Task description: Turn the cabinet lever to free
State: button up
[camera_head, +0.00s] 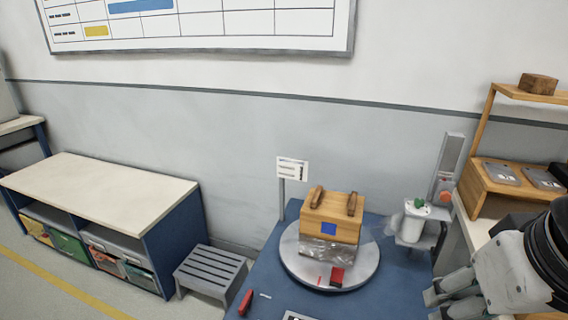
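My gripper (432,306) is at the lower right, pointing left. Its two fingers look apart, with nothing seen between them. No cabinet lever can be made out for certain. A wooden box (331,230) with a blue square on its front and two brown bars on top sits on a round grey plate (366,284) on the blue table. A small red block (337,276) is at the front edge of the plate. A low cabinet (110,190) with a cream top and open compartments stands far to the left. My gripper is right of the plate and touches none of these.
A red-handled tool (245,303) lies on the blue table (270,275). A grey step stool (210,268) stands beside the cabinet.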

aim_at(243, 310)
jog(key=u, duration=0.75)
jog(key=i+j+z, duration=0.15)
jog(key=j, duration=0.2)
jog(key=j+z, duration=0.15)
jog(key=j, duration=0.2)
jog(key=i, duration=0.05)
